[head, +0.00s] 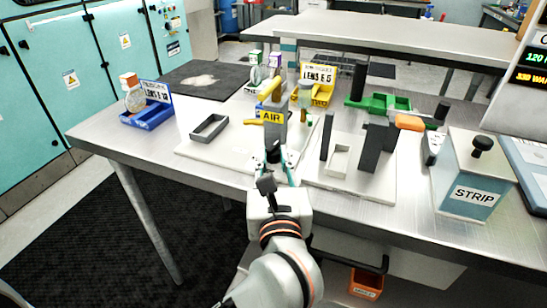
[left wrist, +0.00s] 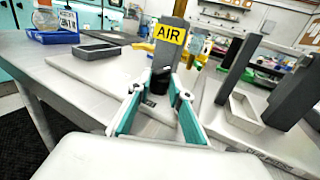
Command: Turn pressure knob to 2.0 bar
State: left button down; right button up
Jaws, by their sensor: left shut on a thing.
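A grey post with a yellow AIR sign (head: 271,117) stands on a white board at the middle of the table; the sign also shows in the left wrist view (left wrist: 170,34). A dark knob (head: 273,153) sticks out of the post's near side below the sign; it also shows in the left wrist view (left wrist: 161,80). My left gripper (head: 280,163) has its teal fingers on either side of the knob and is shut on it. The fingertips partly hide the knob. I cannot read any pressure scale or knob mark. My right gripper is not in view.
A grey open frame (head: 209,127) lies left of the post. Dark uprights (head: 374,148) stand on a white board to the right. A blue bin (head: 147,117), yellow bin (head: 316,95) and green fixture (head: 378,104) stand around. A STRIP box (head: 473,194) is at right.

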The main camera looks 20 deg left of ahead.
pick_arm(q)
jog(key=shift+m+t+h, duration=0.3)
jog(key=shift+m+h, duration=0.1)
jog(key=shift+h, duration=0.2)
jog(key=m+h, duration=0.1)
jog(key=h, duration=0.1)
jog(key=m+h, duration=0.1)
jog(key=shift+a+f+m+t+h+b, duration=0.15)
jog(key=shift+a+m+t+h+b, duration=0.15)
jog(key=shift+t+h+b, duration=0.1)
jog(key=m+h, duration=0.1)
jog(key=h, duration=0.1)
jog(key=shift+a+m+h, duration=0.15)
jog(key=shift+m+h, duration=0.25)
jog(key=shift+a+m+h, duration=0.1)
jog(key=shift+m+h, duration=0.4)
jog(key=shift+h, duration=0.4)
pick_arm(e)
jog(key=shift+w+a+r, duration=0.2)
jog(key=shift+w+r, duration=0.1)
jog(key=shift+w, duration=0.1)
pick_arm(q)
jog(key=shift+h, duration=0.3)
jog(key=shift+m, duration=0.3)
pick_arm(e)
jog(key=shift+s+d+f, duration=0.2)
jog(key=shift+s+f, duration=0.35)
